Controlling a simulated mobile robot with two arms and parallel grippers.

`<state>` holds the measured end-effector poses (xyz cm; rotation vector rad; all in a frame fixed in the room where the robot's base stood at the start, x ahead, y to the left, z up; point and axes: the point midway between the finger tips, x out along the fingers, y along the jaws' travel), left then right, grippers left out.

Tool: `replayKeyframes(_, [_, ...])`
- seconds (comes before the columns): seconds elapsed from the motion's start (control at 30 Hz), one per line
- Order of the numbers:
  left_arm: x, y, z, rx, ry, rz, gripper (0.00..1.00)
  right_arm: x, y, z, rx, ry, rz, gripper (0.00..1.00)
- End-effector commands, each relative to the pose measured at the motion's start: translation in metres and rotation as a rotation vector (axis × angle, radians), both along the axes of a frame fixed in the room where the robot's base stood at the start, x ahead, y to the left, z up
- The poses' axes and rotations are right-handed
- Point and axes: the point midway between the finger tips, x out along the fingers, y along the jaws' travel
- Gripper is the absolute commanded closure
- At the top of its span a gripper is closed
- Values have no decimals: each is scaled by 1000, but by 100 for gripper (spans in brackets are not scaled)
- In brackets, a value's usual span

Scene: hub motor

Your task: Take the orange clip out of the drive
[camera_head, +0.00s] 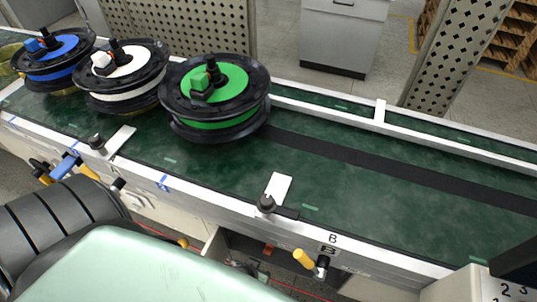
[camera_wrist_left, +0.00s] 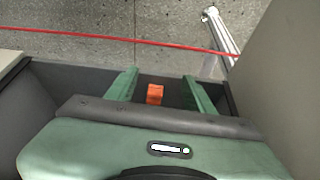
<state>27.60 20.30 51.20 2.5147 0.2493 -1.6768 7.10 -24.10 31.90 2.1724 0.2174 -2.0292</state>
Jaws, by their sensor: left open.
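The orange clip (camera_wrist_left: 155,94) shows in the left wrist view as a small orange block inside a dark open drawer-like compartment. In the head view a small orange piece (camera_head: 268,249) shows in the dark opening below the belt's front edge. My left gripper (camera_wrist_left: 160,84) is open, its two green fingers on either side of the clip in the wrist view, with gaps on both sides. Whether the fingers are level with the clip or above it, I cannot tell. My right gripper is not in view.
Three wheel-like drives with blue (camera_head: 60,46), white (camera_head: 120,65) and green (camera_head: 222,91) faces stand on the green conveyor (camera_head: 350,205). The belt right of them is mostly clear. Small clamps and yellow-handled levers (camera_head: 304,259) line its front edge.

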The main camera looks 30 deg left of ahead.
Motion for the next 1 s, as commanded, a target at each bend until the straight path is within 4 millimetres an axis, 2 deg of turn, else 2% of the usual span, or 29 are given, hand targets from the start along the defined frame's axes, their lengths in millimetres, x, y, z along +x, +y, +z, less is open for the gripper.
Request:
replayKeyframes(0.03, [14, 3, 2, 4, -4, -1, 47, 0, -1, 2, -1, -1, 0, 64])
replayKeyframes(0.1, [27, 6, 2, 2, -4, -1, 47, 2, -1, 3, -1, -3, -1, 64])
replayKeyframes(0.3, [51, 10, 1, 1, -1, -2, 47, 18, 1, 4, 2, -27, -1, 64])
replayKeyframes(0.5, [66, 13, 1, 1, -3, -1, 47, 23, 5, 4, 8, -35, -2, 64])
replayKeyframes(0.73, [78, 16, -37, 1, 2, -1, 47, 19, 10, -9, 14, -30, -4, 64])
replayKeyframes(1.0, [82, 16, -46, -1, 1, 0, 47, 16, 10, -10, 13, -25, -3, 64])
